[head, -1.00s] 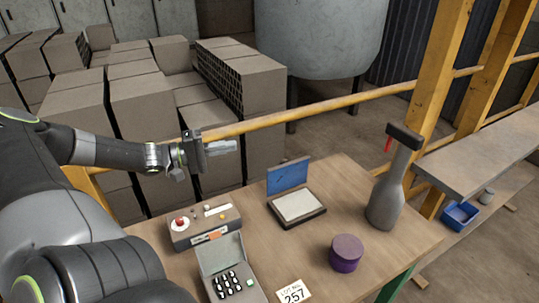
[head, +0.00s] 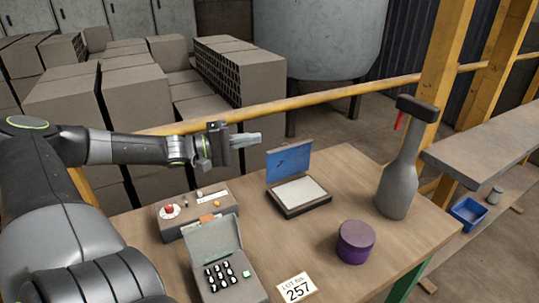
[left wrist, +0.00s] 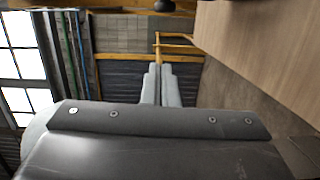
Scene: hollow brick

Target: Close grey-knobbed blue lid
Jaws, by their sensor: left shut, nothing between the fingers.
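The blue lid (head: 289,163) stands raised, tilted back, at the rear of a dark shallow box with a pale inside (head: 300,194) on the table. A knob on the lid is too small to make out. My left gripper (head: 258,138) is shut and empty, in the air just left of the lid's upper edge and apart from it. In the left wrist view its two fingers (left wrist: 161,85) lie together, with nothing between them. My right gripper is not in view.
On the wooden table (head: 300,245) stand a control box with a red button (head: 170,211), an open grey keypad case (head: 222,265), a purple round tin (head: 355,242), a grey bottle-shaped object (head: 397,180) and a lot card (head: 296,287). A yellow rail (head: 330,92) runs behind.

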